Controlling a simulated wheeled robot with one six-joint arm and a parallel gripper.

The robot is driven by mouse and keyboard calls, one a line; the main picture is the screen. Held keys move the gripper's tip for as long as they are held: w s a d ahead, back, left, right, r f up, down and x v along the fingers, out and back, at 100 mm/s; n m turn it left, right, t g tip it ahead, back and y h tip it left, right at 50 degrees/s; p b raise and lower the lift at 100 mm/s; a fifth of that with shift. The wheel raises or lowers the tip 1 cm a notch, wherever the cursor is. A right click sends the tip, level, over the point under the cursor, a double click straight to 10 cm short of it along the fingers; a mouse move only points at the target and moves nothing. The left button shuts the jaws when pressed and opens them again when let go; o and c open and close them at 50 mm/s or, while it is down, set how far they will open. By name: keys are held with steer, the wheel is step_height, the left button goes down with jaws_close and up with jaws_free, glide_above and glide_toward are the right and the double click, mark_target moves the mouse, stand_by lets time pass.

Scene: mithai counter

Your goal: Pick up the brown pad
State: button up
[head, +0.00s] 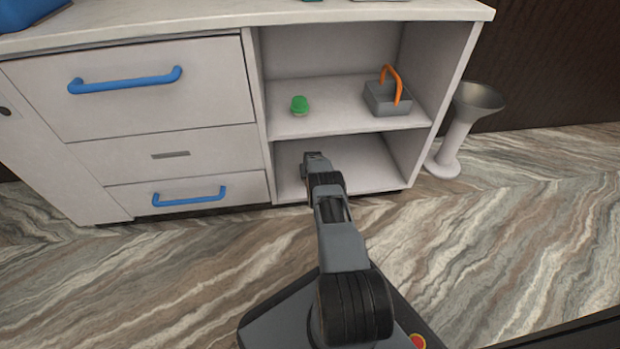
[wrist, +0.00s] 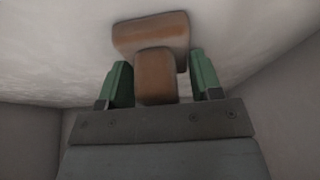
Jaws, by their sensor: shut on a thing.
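The brown pad (wrist: 150,33) shows in the wrist view as a wide, rounded brown block with a narrower brown part (wrist: 155,78) in front of it, nearer to me. My gripper (wrist: 160,80) has green fingers, one on each side of the narrower part, and is shut on the pad. In the head view my gripper (head: 314,158) reaches into the lower right compartment (head: 366,166) of the counter. The pad is hidden there behind my arm. I cannot tell whether the pad touches the pale surface behind it.
On the shelf above stand a green lidded thing (head: 299,105) and a grey caddy (head: 387,98) with an orange handle. Drawers with blue handles (head: 125,80) are to the left. A grey-topped pedestal (head: 457,135) stands right of the counter. Floor in front is clear.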

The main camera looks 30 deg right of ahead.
steer(key=shift+c, duration=0.6)
steer(key=shift+r+p, duration=0.35)
steer(key=shift+r, duration=0.2)
step_height(320, 180, up, 2)
steer(key=shift+r+p, duration=0.2)
steer(key=shift+p, duration=0.55)
steer(key=s+a+r+p, duration=0.5)
steer(key=s+a+r, duration=0.3)
steer(key=a, duration=0.3)
steer(key=shift+s+r, duration=0.35)
steer(key=shift+r, duration=0.3)
steer(key=shift+r, duration=0.1)
